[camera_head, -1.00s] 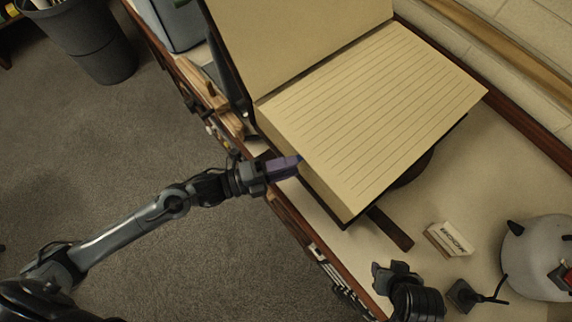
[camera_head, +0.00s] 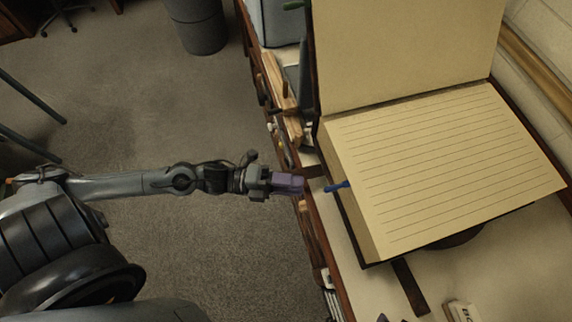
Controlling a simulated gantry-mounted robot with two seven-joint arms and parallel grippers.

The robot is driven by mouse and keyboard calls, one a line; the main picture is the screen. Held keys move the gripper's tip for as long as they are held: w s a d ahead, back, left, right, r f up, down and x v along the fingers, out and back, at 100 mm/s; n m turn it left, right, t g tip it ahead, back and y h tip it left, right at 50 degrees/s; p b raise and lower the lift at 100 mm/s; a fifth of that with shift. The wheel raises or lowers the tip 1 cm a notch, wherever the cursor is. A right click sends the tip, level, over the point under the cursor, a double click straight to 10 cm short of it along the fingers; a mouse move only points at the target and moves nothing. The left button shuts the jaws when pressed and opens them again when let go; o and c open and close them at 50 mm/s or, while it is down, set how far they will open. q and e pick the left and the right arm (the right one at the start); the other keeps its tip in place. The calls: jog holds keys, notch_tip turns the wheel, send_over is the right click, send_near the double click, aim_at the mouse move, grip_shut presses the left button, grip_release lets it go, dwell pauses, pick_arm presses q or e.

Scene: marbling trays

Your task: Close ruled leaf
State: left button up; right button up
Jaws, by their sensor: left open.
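A large open book lies on the counter, with a ruled leaf (camera_head: 440,165) facing up on its near block of pages. Its upper page or cover (camera_head: 405,50), plain tan, stands raised at the back. A blue pen-like thing (camera_head: 338,187) sticks out at the book's left edge. My left gripper (camera_head: 303,184) is just left of the book, level with the blue thing and apart from the pages. It points right and is open; the gap between its fingers is hard to see. My right gripper is out of view, apart from perhaps a dark bit at the bottom edge.
A dark wooden stand leg (camera_head: 411,287) shows below the book. A white block with lettering (camera_head: 462,311) sits at the bottom edge. Wooden pieces (camera_head: 280,82) and a grey box (camera_head: 280,22) are left of the raised page. The carpet on the left is open, with a dark bin (camera_head: 197,25) at the back.

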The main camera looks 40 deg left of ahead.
pick_arm(q)
jog(key=shift+s+a, duration=0.45)
jog(key=shift+a, duration=0.1)
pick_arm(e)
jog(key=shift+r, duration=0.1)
